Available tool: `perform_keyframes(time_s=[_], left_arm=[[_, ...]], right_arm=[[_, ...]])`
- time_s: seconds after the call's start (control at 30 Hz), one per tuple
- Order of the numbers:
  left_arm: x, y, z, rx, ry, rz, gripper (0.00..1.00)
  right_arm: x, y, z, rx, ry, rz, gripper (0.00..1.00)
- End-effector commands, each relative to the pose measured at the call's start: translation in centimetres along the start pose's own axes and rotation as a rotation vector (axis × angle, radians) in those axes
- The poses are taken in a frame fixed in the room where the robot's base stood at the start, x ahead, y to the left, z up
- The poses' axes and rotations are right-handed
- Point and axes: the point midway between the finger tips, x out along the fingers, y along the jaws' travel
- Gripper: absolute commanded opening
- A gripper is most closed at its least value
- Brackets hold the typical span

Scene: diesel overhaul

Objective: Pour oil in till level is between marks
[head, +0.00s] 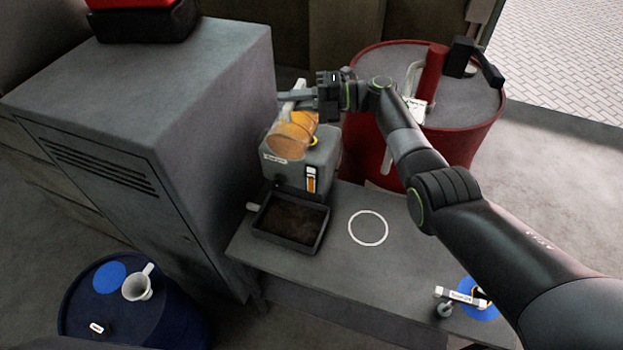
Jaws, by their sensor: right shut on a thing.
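A clear jug (290,136) with amber oil in it is tilted above the grey tank (327,160). My right gripper (308,98) is shut on the jug, at its handle side. The tank has an upright sight glass (311,180) on its front, with orange showing inside. The marks and the exact level are too small to read. The jug and gripper hide part of the tank's top, and I cannot tell whether oil is flowing. My left gripper is not in view.
A dark tray (291,220) stands in front of the tank on the grey bench (350,280). A white ring (368,228) marks clear bench. A tall grey cabinet (150,120) stands left, a red drum (465,135) behind right, and a blue drum with a funnel (138,284) lower left.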

Motion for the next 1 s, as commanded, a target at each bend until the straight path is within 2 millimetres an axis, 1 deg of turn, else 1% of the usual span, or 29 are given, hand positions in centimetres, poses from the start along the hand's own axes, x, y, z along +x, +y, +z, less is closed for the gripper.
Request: perform_keyframes(time_s=[0.03,0.47,0.57,0.83,1.0], left_arm=[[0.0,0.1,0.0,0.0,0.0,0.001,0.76],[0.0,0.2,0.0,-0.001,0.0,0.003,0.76],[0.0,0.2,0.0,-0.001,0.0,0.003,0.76],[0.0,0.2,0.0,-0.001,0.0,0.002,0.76],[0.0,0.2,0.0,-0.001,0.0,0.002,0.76]], right_arm=[[0.0,0.2,0.1,-0.003,0.0,0.002,0.0],[0.1,0.2,0.0,-0.006,0.001,0.002,0.0],[0.3,-0.2,-0.5,-0.034,0.002,-0.009,0.0],[1.2,-1.9,-2.7,-0.193,0.002,-0.074,0.0],[1.4,-2.3,-3.2,-0.236,0.001,-0.093,0.0]])
